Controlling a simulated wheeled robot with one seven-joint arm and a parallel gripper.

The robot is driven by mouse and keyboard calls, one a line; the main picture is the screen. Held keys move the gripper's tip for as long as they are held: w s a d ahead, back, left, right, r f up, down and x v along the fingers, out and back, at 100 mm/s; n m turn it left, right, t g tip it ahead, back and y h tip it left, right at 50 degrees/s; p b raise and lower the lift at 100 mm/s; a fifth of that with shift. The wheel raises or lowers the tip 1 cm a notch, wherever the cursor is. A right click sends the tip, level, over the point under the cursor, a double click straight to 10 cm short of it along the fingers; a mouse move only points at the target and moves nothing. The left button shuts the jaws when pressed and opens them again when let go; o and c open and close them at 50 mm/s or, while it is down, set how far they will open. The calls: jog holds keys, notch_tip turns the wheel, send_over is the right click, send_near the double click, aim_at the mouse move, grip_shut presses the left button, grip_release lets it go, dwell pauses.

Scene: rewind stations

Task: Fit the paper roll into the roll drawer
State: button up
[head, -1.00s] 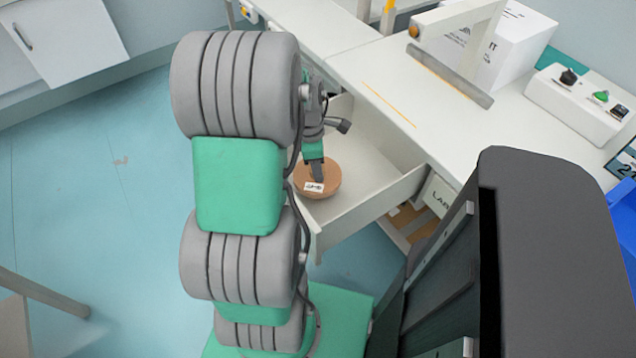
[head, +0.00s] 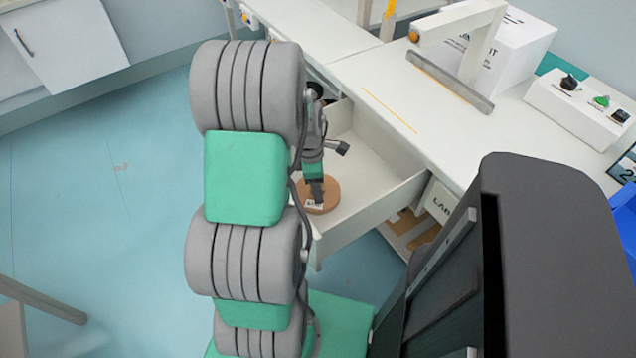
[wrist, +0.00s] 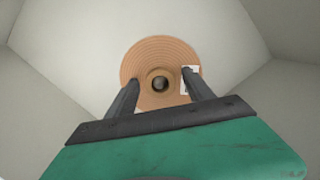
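The paper roll (wrist: 160,50) is a brown, wound disc with a round core hole and a white label on its face. In the head view the roll (head: 330,196) lies flat inside the open roll drawer (head: 385,208), towards its near left end. In the wrist view pale drawer walls (wrist: 270,105) surround it. My gripper (wrist: 162,73) is over the roll with its two dark fingers apart, one on each side of the core. The fingertips overlap the roll's face and partly cover the label. Whether they touch it cannot be told.
The white worktop (head: 380,85) overhangs the drawer's far side. A control box (head: 580,110) with knobs and a white carton (head: 505,45) stand on it. A dark grey body (head: 560,260) fills the right foreground. Blue floor (head: 90,200) is open at left.

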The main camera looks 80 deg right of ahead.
notch_tip(320, 180, up, 12)
jog(key=w+p, duration=0.1)
jog(key=p, duration=0.1)
jog(key=shift+w+a+r, duration=0.15)
jog(key=shift+w+a, duration=0.05)
dwell(0.3)
